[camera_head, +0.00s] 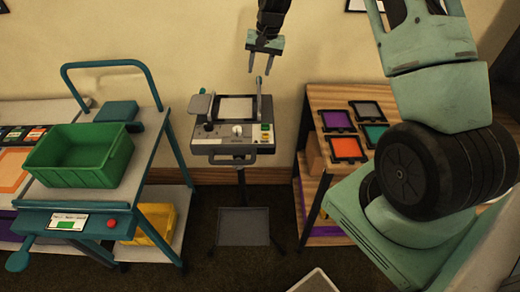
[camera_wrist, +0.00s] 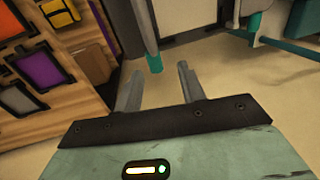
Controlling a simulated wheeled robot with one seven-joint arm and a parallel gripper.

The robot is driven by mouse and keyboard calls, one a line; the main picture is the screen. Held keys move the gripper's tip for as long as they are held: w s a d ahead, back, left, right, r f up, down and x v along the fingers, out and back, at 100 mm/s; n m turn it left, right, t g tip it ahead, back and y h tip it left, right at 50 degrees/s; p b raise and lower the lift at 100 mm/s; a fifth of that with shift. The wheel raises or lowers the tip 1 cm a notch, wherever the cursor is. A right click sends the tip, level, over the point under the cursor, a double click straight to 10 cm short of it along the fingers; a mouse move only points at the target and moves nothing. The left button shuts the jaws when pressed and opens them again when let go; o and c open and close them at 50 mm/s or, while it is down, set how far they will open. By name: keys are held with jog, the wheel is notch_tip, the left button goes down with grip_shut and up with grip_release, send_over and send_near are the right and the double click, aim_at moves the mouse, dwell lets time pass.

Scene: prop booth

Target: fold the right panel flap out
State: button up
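A grey light fixture (camera_head: 236,128) with a pale square panel (camera_head: 236,109) stands on a stand in the middle of the head view. The right panel flap (camera_head: 258,97) shows as a narrow upright plate at the panel's right edge. A grey flap (camera_wrist: 144,22) with a teal end shows in the wrist view and seems to be the same one. The left flap (camera_head: 201,104) lies spread out to the left. My gripper (camera_head: 260,64) is open and empty above the fixture. In the wrist view its fingertips (camera_wrist: 158,76) are apart, with the teal end just beyond them.
A teal cart with a green bin (camera_head: 80,154) stands to the left. A wooden shelf (camera_head: 318,97) with several coloured framed squares stands to the right. The cream wall is behind. Dark floor lies clear around the stand.

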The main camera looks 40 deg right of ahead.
notch_tip(320, 180, up, 14)
jog(key=s+d+b, duration=0.2)
jog(key=b, duration=0.1)
jog(key=s+a+f+n+h+b, duration=0.1)
jog(key=s+a+f+n+b, duration=0.7)
jog(key=s+a+f+b, duration=0.5)
jog(key=s+a+f, duration=0.6)
jog(key=s+f, duration=0.2)
jog(key=s, duration=0.1)
jog(key=shift+s+a+f+t, duration=0.15)
jog(key=shift+s+a+t, duration=0.15)
jog(key=shift+s+t, duration=0.1)
jog(key=shift+c, duration=0.3)
